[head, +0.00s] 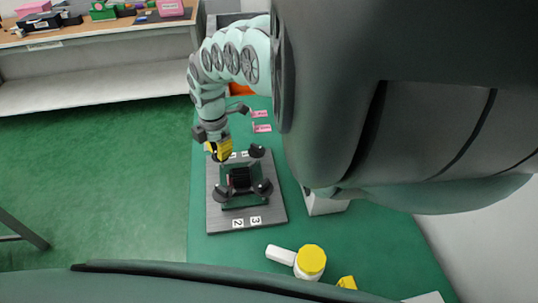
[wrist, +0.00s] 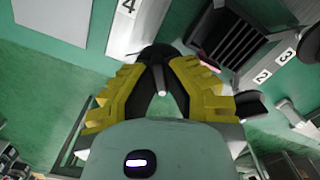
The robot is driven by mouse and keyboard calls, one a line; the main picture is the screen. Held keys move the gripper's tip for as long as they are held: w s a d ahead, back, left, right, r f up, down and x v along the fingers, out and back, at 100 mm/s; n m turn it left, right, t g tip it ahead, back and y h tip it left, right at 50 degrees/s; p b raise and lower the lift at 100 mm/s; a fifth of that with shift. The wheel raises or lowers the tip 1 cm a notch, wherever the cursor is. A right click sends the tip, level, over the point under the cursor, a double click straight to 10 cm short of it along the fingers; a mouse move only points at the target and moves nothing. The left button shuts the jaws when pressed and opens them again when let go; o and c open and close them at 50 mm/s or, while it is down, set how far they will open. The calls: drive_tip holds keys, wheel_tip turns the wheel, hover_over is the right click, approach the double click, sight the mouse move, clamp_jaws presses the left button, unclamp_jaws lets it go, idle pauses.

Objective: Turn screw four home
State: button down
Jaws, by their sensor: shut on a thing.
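A grey plate (head: 216,215) carries a dark block (head: 240,178) with black-knobbed screws around it. The lower-left knob (head: 222,194), lower-right knob (head: 264,187) and upper-right knob (head: 257,151) stand free. My gripper (head: 216,154), with yellow fingers, is at the plate's upper-left corner. In the wrist view my gripper (wrist: 160,62) is shut on a black knob (wrist: 160,51), beside the label 4 (wrist: 127,7). I take this as screw four. The fingers hide much of the knob, and how far it is turned cannot be told.
Labels 2 (head: 237,223) and 3 (head: 255,220) lie on the plate's near edge. A white and yellow object (head: 310,262) lies nearer on the green table (head: 210,265). A white box (head: 325,204) stands right of the plate. Pink labels (head: 262,128) lie behind it.

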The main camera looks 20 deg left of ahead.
drive_tip(key=m, duration=0.2)
drive_tip(key=m+b, duration=0.1)
drive_tip(key=m, duration=0.1)
drive_tip(key=shift+w+d+f+m, duration=0.1)
drive_tip(key=shift+w+m, duration=0.05)
drive_tip(key=shift+m, duration=0.25)
drive_tip(key=m, duration=0.4)
drive_tip(key=shift+b, duration=0.4)
drive_tip(key=m, duration=0.9)
drive_tip(key=shift+m+b, duration=0.3)
drive_tip(key=m, duration=0.8)
drive_tip(key=shift+b, duration=0.4)
drive_tip(key=m+b, duration=0.2)
drive_tip(key=m, duration=0.3)
drive_tip(key=shift+m+b, duration=0.6)
drive_tip(key=shift+m, duration=0.6)
